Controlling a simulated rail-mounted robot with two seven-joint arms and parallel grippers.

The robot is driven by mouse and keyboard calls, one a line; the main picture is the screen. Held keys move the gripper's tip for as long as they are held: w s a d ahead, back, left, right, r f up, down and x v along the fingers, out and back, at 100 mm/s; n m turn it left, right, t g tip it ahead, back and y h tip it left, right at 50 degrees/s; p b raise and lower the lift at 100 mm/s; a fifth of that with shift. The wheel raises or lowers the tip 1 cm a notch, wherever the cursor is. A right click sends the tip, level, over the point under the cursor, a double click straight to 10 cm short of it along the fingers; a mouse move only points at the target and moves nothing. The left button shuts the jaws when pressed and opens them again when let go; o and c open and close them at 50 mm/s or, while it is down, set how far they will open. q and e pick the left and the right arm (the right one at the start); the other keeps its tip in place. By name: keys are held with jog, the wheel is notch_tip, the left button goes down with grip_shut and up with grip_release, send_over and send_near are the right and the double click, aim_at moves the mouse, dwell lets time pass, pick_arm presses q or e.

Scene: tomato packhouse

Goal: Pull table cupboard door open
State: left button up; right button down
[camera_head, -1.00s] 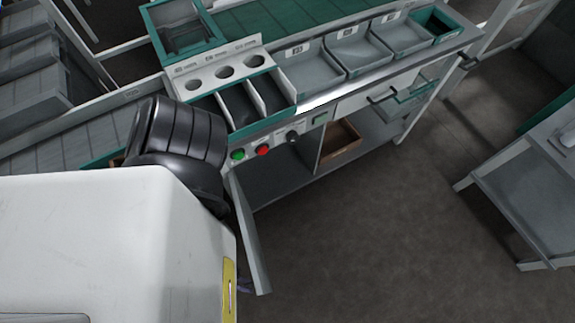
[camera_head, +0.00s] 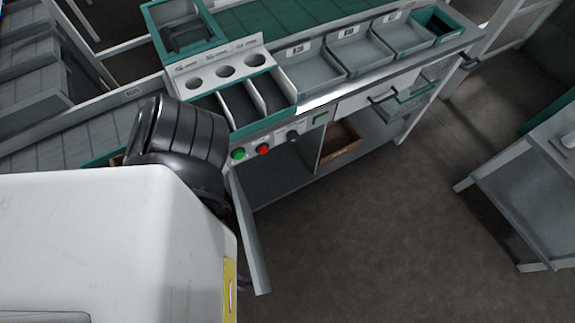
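The table cupboard door (camera_head: 250,240) is a grey panel under the table's left part. It stands swung out from the cupboard front, seen nearly edge-on. The cupboard interior (camera_head: 275,177) shows dark to the right of it. My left arm, a big white link with a black joint, covers the lower left and hides the door's left side. Only a tiny dark sliver, probably of my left gripper (camera_head: 240,284), shows between the arm and the door's lower end. Its fingers are hidden, so I cannot tell whether it touches the door. My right gripper is out of view.
The sorting table carries grey bins (camera_head: 357,50) and a green-rimmed box (camera_head: 185,30). Green and red buttons (camera_head: 262,149) sit on its front above the cupboard. A brown crate (camera_head: 340,142) stands on the lower shelf. Another table (camera_head: 520,200) is at right; the floor between is clear.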

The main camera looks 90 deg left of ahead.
pick_arm(q)
jog(key=b+v, duration=0.1)
jog(key=v, duration=1)
jog(key=shift+s, duration=0.2)
jog(key=shift+a, duration=0.1)
